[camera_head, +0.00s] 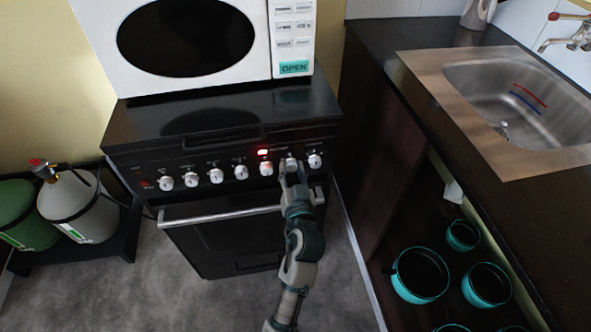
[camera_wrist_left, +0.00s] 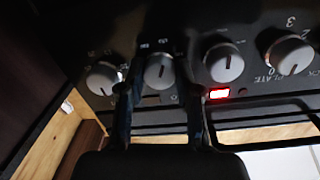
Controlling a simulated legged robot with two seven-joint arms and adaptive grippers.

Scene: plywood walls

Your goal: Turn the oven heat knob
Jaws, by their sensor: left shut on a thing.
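The black oven (camera_head: 223,235) has a front panel with a row of several white-grey knobs. My left gripper (camera_head: 291,168) reaches up to the panel at the second knob from the right. In the left wrist view its two dark fingers (camera_wrist_left: 160,95) stand on either side of that knob (camera_wrist_left: 160,72), shut on it. The knob's pointer line looks close to vertical there. In the head view the gripper hides most of this knob. Its neighbours are the rightmost knob (camera_head: 315,161) and the knob under a lit red lamp (camera_head: 266,168). My right gripper is not in view.
A white microwave (camera_head: 255,45) stands on the oven. The oven door handle (camera_head: 225,216) runs just below the knobs. A counter with a sink (camera_head: 500,100) is on the right, with teal-rimmed pots (camera_head: 421,275) below. Gas cylinders (camera_head: 80,208) stand at left.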

